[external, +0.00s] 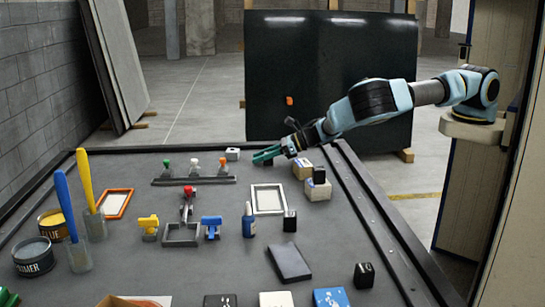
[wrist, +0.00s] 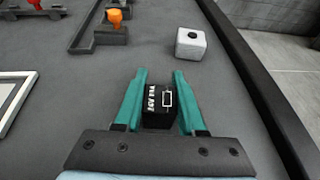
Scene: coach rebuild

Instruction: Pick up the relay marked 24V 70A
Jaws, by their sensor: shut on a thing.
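My gripper (wrist: 160,76) has two teal fingers, one on each side of a black relay (wrist: 158,104) in the wrist view. It is shut on this relay. White lettering and a white outlined symbol show on its top, but the lettering is too small to read surely. In the external view my gripper (external: 267,155) is over the far part of the table, near a white block. The held relay is not clear there. Other small black blocks stand on the table, at the middle right (external: 290,221), the near right (external: 364,275) and by the boxes (external: 319,175).
The white block with a black dot (wrist: 190,44) stands just beyond the fingers. A rack with coloured knobs (external: 194,180) is to the left. Beige boxes (external: 302,168) and a white frame (external: 267,199) are nearby. A raised dark rim (wrist: 255,75) runs along the right.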

